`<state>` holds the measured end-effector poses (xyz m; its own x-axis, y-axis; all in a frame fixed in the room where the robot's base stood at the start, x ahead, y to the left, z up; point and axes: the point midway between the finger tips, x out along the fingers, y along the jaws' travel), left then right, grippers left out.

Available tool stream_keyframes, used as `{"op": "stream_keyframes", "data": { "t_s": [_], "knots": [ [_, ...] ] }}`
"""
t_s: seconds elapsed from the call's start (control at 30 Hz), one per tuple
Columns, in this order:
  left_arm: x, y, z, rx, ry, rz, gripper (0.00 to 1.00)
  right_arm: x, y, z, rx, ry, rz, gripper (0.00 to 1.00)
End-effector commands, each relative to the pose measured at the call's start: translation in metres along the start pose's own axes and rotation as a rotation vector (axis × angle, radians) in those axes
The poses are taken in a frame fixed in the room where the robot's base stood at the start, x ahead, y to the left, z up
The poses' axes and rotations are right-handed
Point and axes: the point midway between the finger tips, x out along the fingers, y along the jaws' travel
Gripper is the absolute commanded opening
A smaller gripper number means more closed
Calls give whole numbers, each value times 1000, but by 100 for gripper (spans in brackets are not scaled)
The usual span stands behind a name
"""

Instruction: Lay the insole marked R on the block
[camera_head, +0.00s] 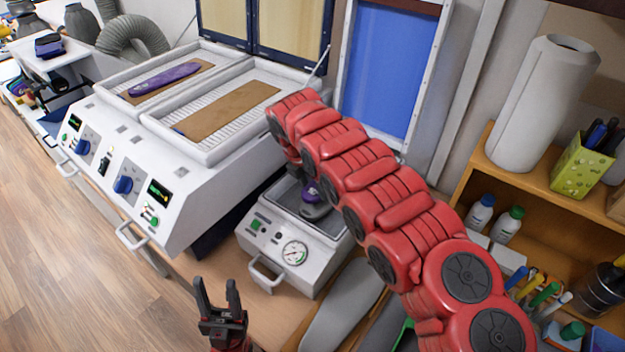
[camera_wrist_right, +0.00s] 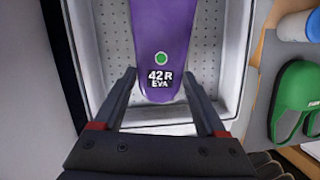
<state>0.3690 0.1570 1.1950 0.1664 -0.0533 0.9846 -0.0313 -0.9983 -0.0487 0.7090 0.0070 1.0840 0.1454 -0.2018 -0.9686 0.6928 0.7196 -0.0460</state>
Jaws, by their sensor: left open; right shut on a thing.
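A purple insole marked "42 R EVA" (camera_wrist_right: 163,50) is in my right gripper (camera_wrist_right: 161,76), whose fingers close on its two side edges near the marked end. It is over the perforated bed of the small press (camera_wrist_right: 112,40). In the head view a bit of the purple insole (camera_head: 309,191) shows beside my red right arm, above a dark grey block (camera_head: 316,212) in the press. I cannot tell whether the insole touches the block. Another purple insole (camera_head: 163,78) lies on the left heater tray. My left gripper (camera_head: 218,287) is open and empty, low in front.
The two-bay heater (camera_head: 140,190) stands left of the press, with a bare brown sheet (camera_head: 228,110) in its right bay. A wooden shelf (camera_head: 545,190) with bottles and pens is at the right. Grey insole-shaped pieces (camera_head: 340,305) lie in front of the press.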

Motion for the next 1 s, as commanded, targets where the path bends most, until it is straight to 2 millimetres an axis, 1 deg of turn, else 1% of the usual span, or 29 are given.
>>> {"op": "stream_keyframes", "data": {
  "t_s": [0.43, 1.0],
  "knots": [
    [-1, 0, 0, 0, 0, 0, 50, 3, 0, -1, 0, -1, 0, 0],
    [-6, 0, 1, 0, 0, 0, 50, 11, 0, -3, 0, -1, -1, 0]
  ]
}}
